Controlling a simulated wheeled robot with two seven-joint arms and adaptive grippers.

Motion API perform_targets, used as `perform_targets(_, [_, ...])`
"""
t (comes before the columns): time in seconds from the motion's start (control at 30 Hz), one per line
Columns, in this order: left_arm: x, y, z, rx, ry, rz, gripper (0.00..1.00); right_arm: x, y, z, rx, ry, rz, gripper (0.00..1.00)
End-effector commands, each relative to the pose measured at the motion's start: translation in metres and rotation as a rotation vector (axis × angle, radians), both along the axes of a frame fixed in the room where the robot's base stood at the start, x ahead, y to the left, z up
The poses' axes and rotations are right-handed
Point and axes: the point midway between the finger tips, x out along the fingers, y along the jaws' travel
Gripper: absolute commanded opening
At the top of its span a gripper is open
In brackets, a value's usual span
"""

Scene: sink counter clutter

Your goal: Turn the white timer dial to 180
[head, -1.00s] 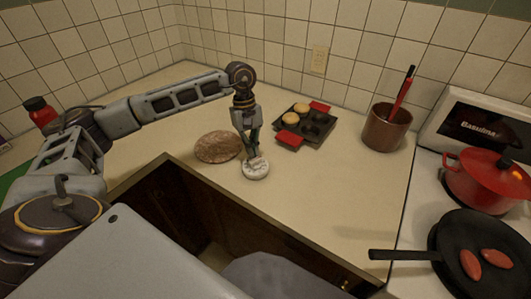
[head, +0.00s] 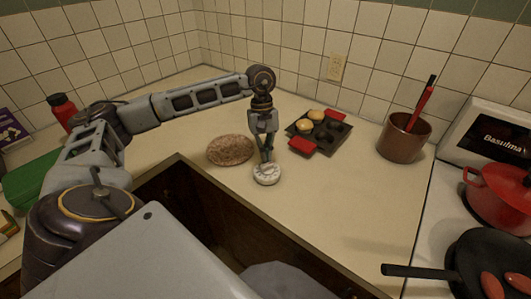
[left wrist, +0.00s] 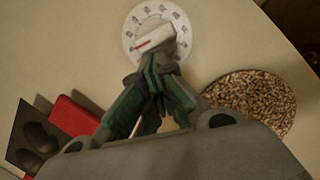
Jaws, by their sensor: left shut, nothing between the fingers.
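The white timer dial (head: 266,174) lies on the counter near the front edge by the dark cabinet opening. In the left wrist view the timer (left wrist: 157,33) shows a ring of dark marks and a raised centre grip with a red pointer line. My left gripper (head: 266,157) points down at the timer, fingers shut with nothing between them. In the left wrist view its fingertips (left wrist: 158,62) overlap the lower part of the timer's grip; I cannot tell whether they touch it. The number at the pointer is too small to read. My right gripper is not in view.
A round speckled brown mat (head: 231,150) lies just left of the timer. A muffin tin (head: 325,136) with red handles is behind it, and a brown pot (head: 402,138) with a red utensil stands farther right. The counter right of the timer is clear.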

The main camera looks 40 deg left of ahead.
Motion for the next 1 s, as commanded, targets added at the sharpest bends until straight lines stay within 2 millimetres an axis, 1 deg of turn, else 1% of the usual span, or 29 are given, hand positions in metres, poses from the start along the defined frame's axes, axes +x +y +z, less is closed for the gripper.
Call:
perform_targets(0.7, [-0.0002,0.0,-0.0001,0.0,0.0,0.0,0.0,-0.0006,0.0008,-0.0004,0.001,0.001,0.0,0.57])
perform_targets(1.0, [-0.007,0.0018,-0.0008,0.0,0.0,0.001,0.0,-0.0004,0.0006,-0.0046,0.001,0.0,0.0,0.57])
